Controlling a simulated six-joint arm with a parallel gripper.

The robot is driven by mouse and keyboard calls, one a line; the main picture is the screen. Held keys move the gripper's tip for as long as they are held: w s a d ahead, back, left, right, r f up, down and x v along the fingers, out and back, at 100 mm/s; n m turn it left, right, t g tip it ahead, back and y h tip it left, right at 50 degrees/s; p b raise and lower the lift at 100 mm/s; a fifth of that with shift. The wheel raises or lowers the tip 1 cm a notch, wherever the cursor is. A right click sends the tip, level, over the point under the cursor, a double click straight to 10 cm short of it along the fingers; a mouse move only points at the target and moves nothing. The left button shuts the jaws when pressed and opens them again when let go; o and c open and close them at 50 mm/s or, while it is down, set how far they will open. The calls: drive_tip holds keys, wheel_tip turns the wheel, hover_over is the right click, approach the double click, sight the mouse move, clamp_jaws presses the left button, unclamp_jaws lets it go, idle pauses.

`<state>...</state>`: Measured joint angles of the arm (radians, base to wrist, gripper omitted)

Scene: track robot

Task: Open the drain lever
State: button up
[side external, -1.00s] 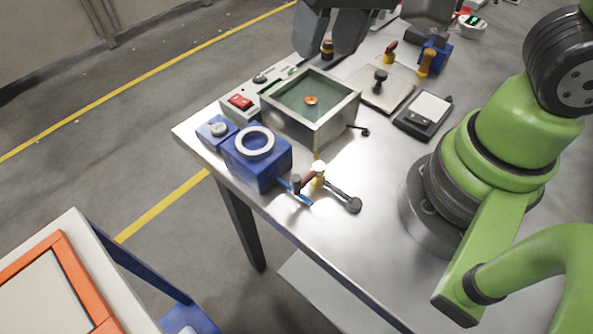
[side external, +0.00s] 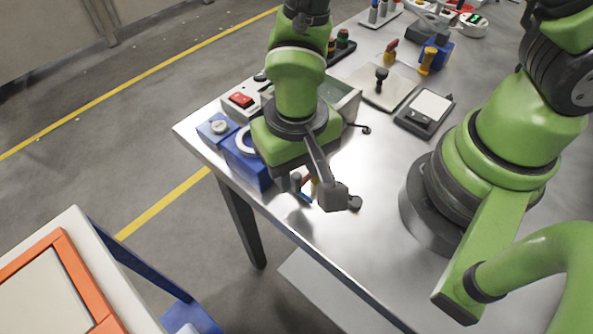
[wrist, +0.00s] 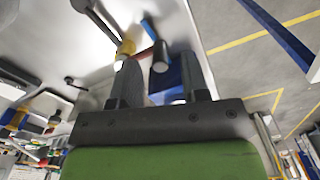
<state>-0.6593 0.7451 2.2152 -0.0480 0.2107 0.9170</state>
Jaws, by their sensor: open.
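A short black lever (side external: 363,129) sticks out of the right side of the metal bath (side external: 345,98). It seems to show in the wrist view as a black-tipped stem (wrist: 75,83) left of my fingers. At the table's front edge is a fitting with a yellow-and-white body (wrist: 125,50), a red part, a dark cylinder and a blue handle (side external: 304,197). I cannot tell for sure which of these is the drain lever. My gripper (wrist: 158,62) is open and points at this fitting, the dark cylinder (wrist: 160,60) showing between its fingertips. The side view mostly hides the fingers.
A blue block (side external: 245,168) with a white ring stands left of the fitting, partly behind my arm. A scale (side external: 424,112) and a plate with a black knob (side external: 381,80) lie to the right.

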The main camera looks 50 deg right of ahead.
drive_tip(key=shift+f, duration=1)
clamp_jaws()
